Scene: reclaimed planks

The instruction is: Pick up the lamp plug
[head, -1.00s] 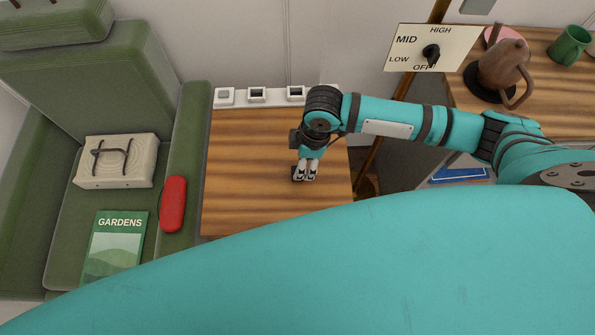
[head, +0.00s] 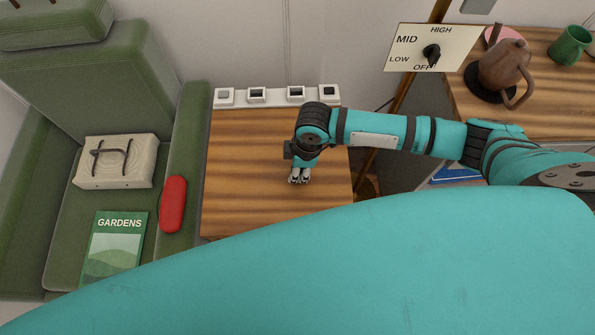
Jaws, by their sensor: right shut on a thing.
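My right gripper (head: 299,179) points down over the wooden side table, left of the lamp pole. Its fingers are close together, shut on the small dark lamp plug. The fingers and wrist hide nearly all of the plug, so its outline cannot be made out. Whether it still touches the tabletop cannot be told. My left gripper is not in view.
A white strip with several sockets (head: 277,96) runs along the back of the wooden side table (head: 240,190). A sign with a knob (head: 405,64) stands right of it.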

